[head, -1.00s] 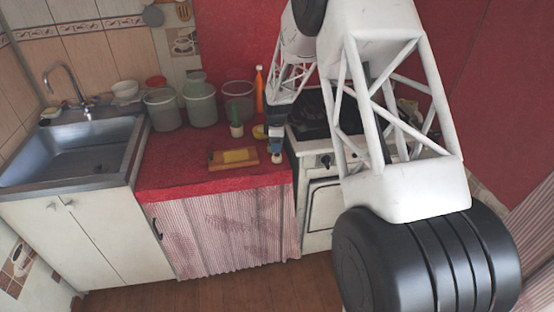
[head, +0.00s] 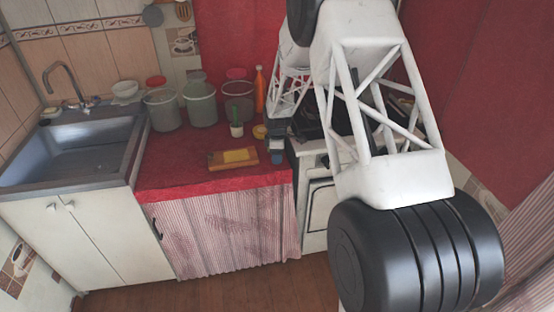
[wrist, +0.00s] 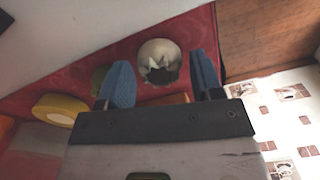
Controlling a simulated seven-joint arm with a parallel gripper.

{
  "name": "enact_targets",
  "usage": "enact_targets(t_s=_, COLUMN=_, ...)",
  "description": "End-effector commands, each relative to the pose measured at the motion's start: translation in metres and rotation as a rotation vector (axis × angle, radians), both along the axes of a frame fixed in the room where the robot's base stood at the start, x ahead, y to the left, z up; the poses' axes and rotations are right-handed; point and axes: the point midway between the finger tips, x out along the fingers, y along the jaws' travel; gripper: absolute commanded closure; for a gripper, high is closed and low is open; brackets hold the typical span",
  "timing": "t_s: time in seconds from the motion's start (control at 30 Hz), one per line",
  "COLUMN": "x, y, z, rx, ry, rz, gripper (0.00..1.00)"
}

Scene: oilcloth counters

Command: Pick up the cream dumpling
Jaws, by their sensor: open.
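The cream dumpling (wrist: 159,62) is a pale round lump with a pleated top and a dark patch in front, on the red counter cloth. In the wrist view it lies between and just beyond the blue fingertips of my gripper (wrist: 161,68). The fingers are open, with a gap visible on each side of it. In the head view my gripper (head: 277,150) is small, low over the counter's right end beside the stove. I cannot make out the dumpling there.
A wooden board (head: 215,164) with a yellow block (head: 237,155) lies left of my gripper. A yellow roll (wrist: 58,110) and a small potted cactus (head: 236,128) are close by. Tall pots (head: 200,104) and an orange bottle (head: 260,88) stand behind. The counter's front edge is near.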

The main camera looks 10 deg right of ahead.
Motion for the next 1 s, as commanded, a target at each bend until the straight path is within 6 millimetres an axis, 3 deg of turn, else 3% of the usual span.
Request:
enact_targets(t_s=0.17, x=0.0002, y=0.0001, z=-0.0105, rx=0.000, ry=-0.001, rz=0.000, gripper=0.40)
enact_targets(t_s=0.7, x=0.0003, y=0.0000, z=-0.0107, rx=0.000, ry=-0.001, rz=0.000, gripper=0.40)
enact_targets(t_s=0.83, x=0.0003, y=0.0000, z=-0.0106, rx=0.000, ry=-0.001, rz=0.000, gripper=0.58)
enact_targets(t_s=1.0, x=0.0003, y=0.0000, z=-0.0106, rx=0.000, ry=-0.001, rz=0.000, gripper=0.59)
